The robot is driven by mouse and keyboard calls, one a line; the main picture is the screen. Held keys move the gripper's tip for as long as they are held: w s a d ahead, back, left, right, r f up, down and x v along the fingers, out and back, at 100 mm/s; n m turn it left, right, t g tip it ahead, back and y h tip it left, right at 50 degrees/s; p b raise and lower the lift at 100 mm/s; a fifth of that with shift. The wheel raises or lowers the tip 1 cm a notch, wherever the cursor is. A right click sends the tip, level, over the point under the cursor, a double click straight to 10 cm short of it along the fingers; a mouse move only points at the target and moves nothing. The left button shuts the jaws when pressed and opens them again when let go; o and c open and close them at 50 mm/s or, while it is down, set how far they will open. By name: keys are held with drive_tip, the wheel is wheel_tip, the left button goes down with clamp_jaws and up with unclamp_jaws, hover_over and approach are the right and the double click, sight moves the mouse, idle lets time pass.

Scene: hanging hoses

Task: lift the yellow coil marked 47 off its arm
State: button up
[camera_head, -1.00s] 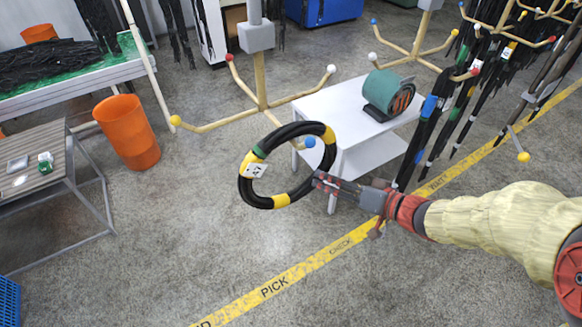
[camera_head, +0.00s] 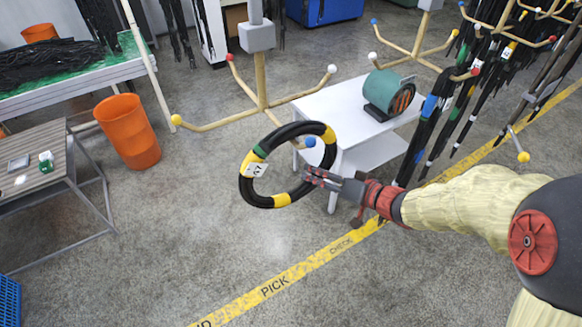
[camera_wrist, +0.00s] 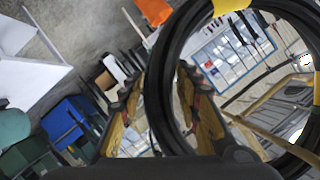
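The coil (camera_head: 243,184) is a black ring with yellow bands, a green band and a white tag (camera_head: 255,170). The tag's number ends in what looks like a 7; its first digit is unclear. The coil hangs on the rack arm with the blue ball tip (camera_head: 310,142). My gripper (camera_head: 308,178) is at the coil's right side, below the blue ball. In the wrist view my gripper (camera_wrist: 158,88) is open, with a finger on either side of the black coil (camera_wrist: 160,110). I see a gap to the left finger; contact on the right is unclear.
The rack's other arms end in red (camera_head: 229,57), white (camera_head: 332,69) and yellow (camera_head: 176,120) balls. A white table (camera_head: 330,105) with a green drum (camera_head: 384,92) stands behind the coil. Dark hoses (camera_head: 425,125) hang at the right.

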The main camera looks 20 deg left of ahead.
sight(319, 166)
clamp_jaws()
idle(0.4)
idle(0.4)
drive_tip(key=shift+r, duration=0.45)
wheel_tip(319, 166, up, 2)
drive_tip(key=shift+r, duration=0.2)
drive_tip(key=s+r, duration=0.1)
drive_tip(key=s+d+r, duration=0.1)
drive_tip(key=r, duration=0.1)
drive_tip(key=s+r, duration=0.1)
drive_tip(key=r, duration=0.1)
drive_tip(key=shift+s+d+p, duration=0.25)
drive_tip(key=shift+s+p, duration=0.05)
drive_tip(key=shift+s, duration=0.05)
drive_tip(key=s+d+r, duration=0.3)
drive_tip(key=s+r, duration=0.2)
drive_tip(key=s, duration=0.4)
drive_tip(key=shift+s+d+p, duration=0.15)
drive_tip(key=shift+d+p, duration=0.15)
drive_tip(key=shift+p, duration=0.1)
